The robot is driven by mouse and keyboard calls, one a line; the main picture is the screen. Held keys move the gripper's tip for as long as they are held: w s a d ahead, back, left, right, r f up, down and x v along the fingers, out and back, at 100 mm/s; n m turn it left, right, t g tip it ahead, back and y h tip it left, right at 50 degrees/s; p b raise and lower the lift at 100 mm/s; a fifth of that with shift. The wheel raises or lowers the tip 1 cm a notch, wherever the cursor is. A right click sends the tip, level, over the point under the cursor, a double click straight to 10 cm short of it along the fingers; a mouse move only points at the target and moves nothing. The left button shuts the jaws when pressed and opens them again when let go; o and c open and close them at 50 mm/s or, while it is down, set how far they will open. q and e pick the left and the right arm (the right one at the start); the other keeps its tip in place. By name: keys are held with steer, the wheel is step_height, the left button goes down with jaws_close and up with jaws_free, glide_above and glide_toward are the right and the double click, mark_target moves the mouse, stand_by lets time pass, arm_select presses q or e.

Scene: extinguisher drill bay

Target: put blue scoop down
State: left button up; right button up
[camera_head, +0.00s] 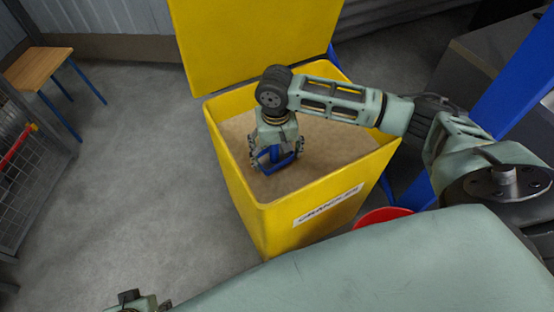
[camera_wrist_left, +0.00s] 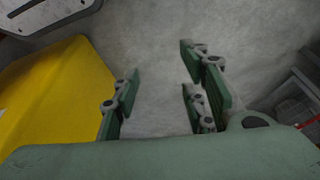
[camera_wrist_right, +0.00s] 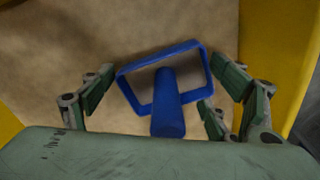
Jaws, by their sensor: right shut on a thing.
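The blue scoop (camera_head: 276,158) is inside the open yellow sand bin (camera_head: 238,192), at the sand. It also shows in the right wrist view (camera_wrist_right: 168,104), as a blue frame with a round handle pointing back toward my palm. My right gripper (camera_head: 275,160) is over the bin, pointing down, with its fingers on either side of the scoop and shut on it. I cannot tell whether the scoop touches the sand. My left gripper (camera_wrist_left: 165,92) is open and empty above the grey floor, beside the yellow bin.
The bin's yellow lid (camera_head: 250,40) stands open at the back. A red bucket (camera_head: 383,216) is partly hidden at the bin's right. A wooden stool (camera_head: 38,66) stands at the far left, near a wire cage (camera_head: 35,175). The floor left of the bin is clear.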

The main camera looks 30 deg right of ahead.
step_height(320, 180, down, 2)
steer(key=shift+f+b, duration=0.25)
steer(key=shift+b, duration=0.05)
arm_select(q)
steer(key=v, duration=0.3)
steer(key=shift+w+r, duration=0.1)
steer(key=shift+r, duration=0.05)
arm_select(e)
steer(key=o, duration=1)
arm_select(q)
steer(key=shift+f, duration=0.3)
arm_select(e)
steer(key=shift+r, duration=0.2)
step_height(320, 180, up, 11)
steer(key=p, duration=0.3)
steer(key=shift+a+f+p, duration=0.1)
steer(key=shift+f+p, duration=0.1)
steer(key=shift+p, duration=0.15)
arm_select(q)
step_height(320, 180, down, 13)
steer(key=shift+s+g, duration=0.25)
steer(key=shift+g, duration=0.05)
arm_select(e)
steer(key=shift+r, duration=0.55)
